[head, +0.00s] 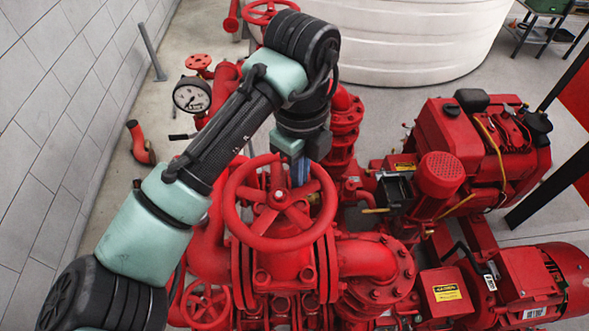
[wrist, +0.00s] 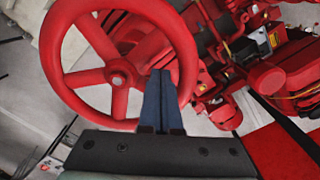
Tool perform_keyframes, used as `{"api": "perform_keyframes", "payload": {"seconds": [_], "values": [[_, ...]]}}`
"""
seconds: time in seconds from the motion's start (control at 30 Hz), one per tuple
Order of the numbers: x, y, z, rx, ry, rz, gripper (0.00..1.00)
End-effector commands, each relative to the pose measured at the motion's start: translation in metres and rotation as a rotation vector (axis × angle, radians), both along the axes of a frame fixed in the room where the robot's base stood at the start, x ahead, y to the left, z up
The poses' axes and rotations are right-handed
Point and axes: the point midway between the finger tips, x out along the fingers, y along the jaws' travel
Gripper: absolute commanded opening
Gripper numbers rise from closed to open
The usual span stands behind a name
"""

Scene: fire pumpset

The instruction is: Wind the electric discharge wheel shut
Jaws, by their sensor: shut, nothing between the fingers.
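A large red spoked handwheel (head: 283,242) sits on top of a red valve in the middle of the head view. The same kind of wheel (wrist: 66,82) fills the upper left of the wrist view, with its hub and spokes in sight. My gripper (head: 299,180) points down at the wheel's far side, near the rim. In the wrist view the blue fingers (wrist: 160,76) are together with nothing between them. The fingertips overlap the opening between spokes, just inside the rim; I cannot tell whether they touch it.
A smaller red handwheel (head: 207,303) is low at left, and another (head: 270,10) is at the back. A pressure gauge (head: 192,95) stands at left. A red engine (head: 480,140) and a motor (head: 545,280) crowd the right. A white tank (head: 400,40) is behind.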

Motion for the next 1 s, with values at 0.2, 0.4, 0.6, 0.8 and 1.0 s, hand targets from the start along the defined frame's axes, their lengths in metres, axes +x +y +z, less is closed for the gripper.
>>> {"api": "perform_keyframes", "payload": {"seconds": [0.2, 0.4, 0.6, 0.8, 1.0], "values": [[0.004, 0.005, 0.003, 0.001, 0.000, 0.001, 0.00], [0.004, 0.005, 0.023, 0.001, -0.001, 0.001, 0.00], [0.005, 0.005, 0.041, 0.003, -0.001, 0.001, 0.00], [0.005, 0.006, 0.060, 0.004, -0.003, 0.001, 0.00], [0.005, 0.006, 0.077, 0.004, -0.001, 0.002, 0.00]]}}
